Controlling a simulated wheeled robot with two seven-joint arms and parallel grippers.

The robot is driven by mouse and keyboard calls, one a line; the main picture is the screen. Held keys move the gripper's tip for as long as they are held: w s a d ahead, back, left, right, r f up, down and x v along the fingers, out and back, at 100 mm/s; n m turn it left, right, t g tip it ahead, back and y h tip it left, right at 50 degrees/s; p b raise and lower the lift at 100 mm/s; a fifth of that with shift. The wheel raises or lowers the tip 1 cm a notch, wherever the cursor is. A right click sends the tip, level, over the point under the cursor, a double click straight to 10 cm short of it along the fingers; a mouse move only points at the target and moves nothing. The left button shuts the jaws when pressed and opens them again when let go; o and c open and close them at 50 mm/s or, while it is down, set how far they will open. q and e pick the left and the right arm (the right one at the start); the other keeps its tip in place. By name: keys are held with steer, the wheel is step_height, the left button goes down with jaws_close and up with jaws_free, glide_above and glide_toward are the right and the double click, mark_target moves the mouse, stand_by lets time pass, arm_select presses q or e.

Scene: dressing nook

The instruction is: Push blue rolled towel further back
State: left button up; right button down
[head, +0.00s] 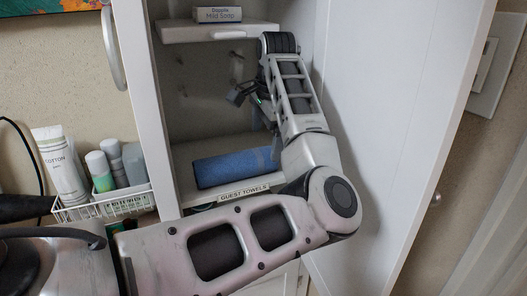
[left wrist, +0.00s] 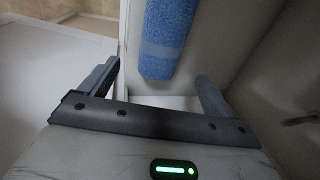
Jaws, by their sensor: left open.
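The blue rolled towel (head: 232,168) lies on the lower shelf (head: 184,155) of the open cabinet, behind the "GUEST TOWELS" label (head: 243,193). My left gripper (head: 255,124) is inside the cabinet, above the towel's right part, with its fingers spread and nothing between them. In the left wrist view, the gripper (left wrist: 158,73) is open and the towel's end (left wrist: 165,45), with a paler band, shows beyond the fingers. I see no clear contact. The towel's right end is partly hidden by my arm in the head view. My right gripper is out of view.
An upper shelf (head: 215,32) holds a Mild Soap box (head: 217,14). The cabinet door (head: 385,130) stands open at the right, close to my arm. A white basket (head: 105,205) with several bottles and a cotton pack (head: 62,165) stands at the left.

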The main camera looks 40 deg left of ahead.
mark_target(264, 148)
arm_select(q)
steer(key=x, duration=0.6)
steer(key=shift+f+p, duration=0.1)
steer(key=shift+p, duration=0.3)
steer(key=shift+a, duration=0.1)
steer(key=c, duration=1.1)
